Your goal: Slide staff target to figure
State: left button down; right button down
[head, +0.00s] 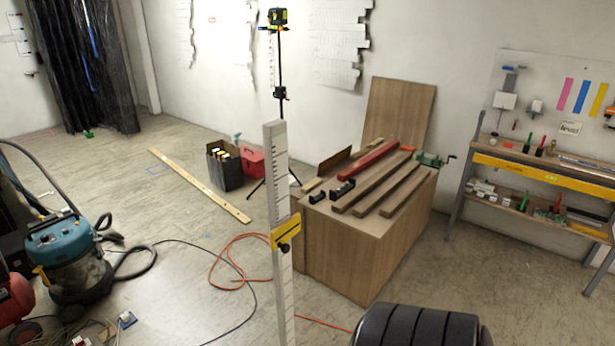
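The staff (279,180) is a tall pale bar standing upright in the near middle of the head view. Dark graduation marks run along its face, but no figure on it is readable. The staff target (285,232) is a yellow slider with a dark knob, sitting around the staff a little below the middle of its visible length. The staff's foot is cut off by the bottom edge. Neither of my grippers shows in the head view, and nothing visible touches the target.
A wooden bench (350,245) with timber strips stands right of the staff. A tripod with a green-black device (278,17) stands behind. An orange hose (222,262) and black cables lie on the floor. A blue vacuum (68,255) stands left. A shelf (545,175) is at right.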

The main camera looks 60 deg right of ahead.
aim_at(288, 229)
jog(key=z, duration=1.8)
